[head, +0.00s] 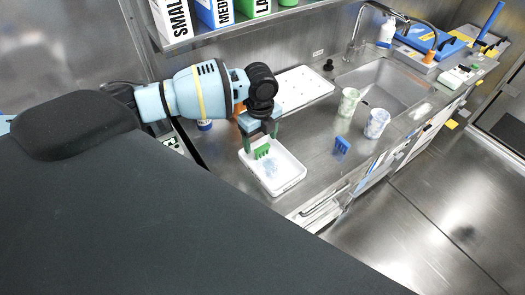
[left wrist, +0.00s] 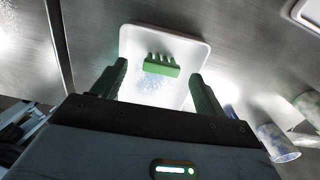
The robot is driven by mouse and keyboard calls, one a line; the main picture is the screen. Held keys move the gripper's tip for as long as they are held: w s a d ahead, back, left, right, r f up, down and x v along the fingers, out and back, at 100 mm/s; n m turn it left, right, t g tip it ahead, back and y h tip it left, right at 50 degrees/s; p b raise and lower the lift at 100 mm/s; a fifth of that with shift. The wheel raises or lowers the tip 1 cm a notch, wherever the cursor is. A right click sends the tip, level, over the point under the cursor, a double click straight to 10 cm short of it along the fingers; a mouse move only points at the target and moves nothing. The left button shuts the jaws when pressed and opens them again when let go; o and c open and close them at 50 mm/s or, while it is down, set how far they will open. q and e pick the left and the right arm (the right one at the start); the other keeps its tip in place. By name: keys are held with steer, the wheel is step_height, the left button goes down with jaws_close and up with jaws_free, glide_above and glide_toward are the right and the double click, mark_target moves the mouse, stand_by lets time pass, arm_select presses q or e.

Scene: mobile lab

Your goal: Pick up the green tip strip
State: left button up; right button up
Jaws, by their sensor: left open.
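The green tip strip (head: 262,149) is a short green comb-like piece in the white tray (head: 290,184) on the steel counter. In the left wrist view the strip (left wrist: 161,66) lies near the middle of the tray (left wrist: 193,40), between and beyond my fingertips. My left gripper (head: 262,134) is above the tray's far side, with its fingers pointing down. In the left wrist view the left gripper (left wrist: 160,75) is open, its fingers apart on either side of the strip, with nothing seen between them touching it. My right gripper is not in view.
A blue tip strip (head: 342,146) stands on the counter right of the tray. Two patterned cups (head: 349,101) (head: 376,123) stand near the sink (head: 385,82). A white perforated board (head: 303,88) lies behind my gripper. A shelf with boxes (head: 213,12) hangs above.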

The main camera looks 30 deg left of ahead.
mark_target(262, 147)
arm_select(q)
steer(key=shift+d+f, duration=0.2)
steer(key=shift+f, duration=2.35)
steer(key=c, duration=1)
steer(key=shift+w+r, duration=0.1)
steer(key=shift+r, duration=0.05)
steer(key=shift+c, duration=0.2)
steer(key=shift+r, duration=0.5)
step_height(262, 147, up, 2)
steer(key=shift+r, duration=0.15)
steer(key=s+d, duration=0.3)
steer(key=s, duration=0.1)
steer(key=s+d+r, duration=0.1)
steer(key=s+d, duration=0.2)
steer(key=s, duration=0.1)
steer(key=s+d+p, duration=0.1)
steer(key=s+d, duration=0.2)
steer(key=s, duration=0.1)
steer(key=shift+s+d+r, duration=0.25)
steer(key=shift+s+d, duration=0.15)
